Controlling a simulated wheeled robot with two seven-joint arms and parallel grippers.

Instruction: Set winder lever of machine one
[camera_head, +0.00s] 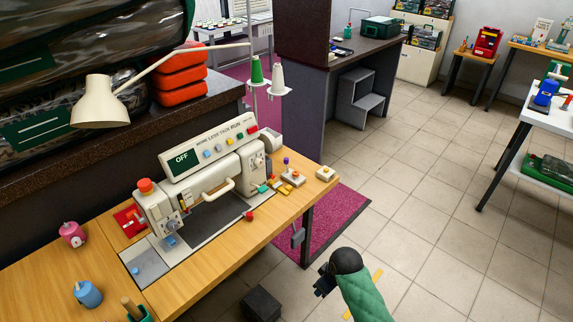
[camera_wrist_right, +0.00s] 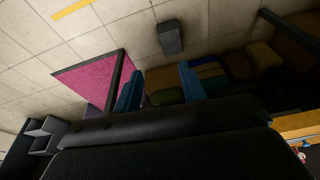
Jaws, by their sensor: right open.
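A cream sewing machine (camera_head: 210,172) stands on the wooden table in the head view, its sign reading OFF. At its right end is a small group of parts with a purple-tipped upright piece (camera_head: 287,166) and an orange piece; I cannot tell for sure which part is the winder lever. My right gripper (camera_head: 322,279) is low in front of the table's right end, apart from the machine, over the floor. In the right wrist view its two blue fingers (camera_wrist_right: 160,78) stand apart with nothing between them. My left gripper is not in view.
A table leg (camera_head: 307,236) and a magenta mat (camera_head: 335,215) are near my right gripper. A dark block (camera_head: 261,304) sits on the floor. Tiled floor (camera_head: 440,220) at right is clear.

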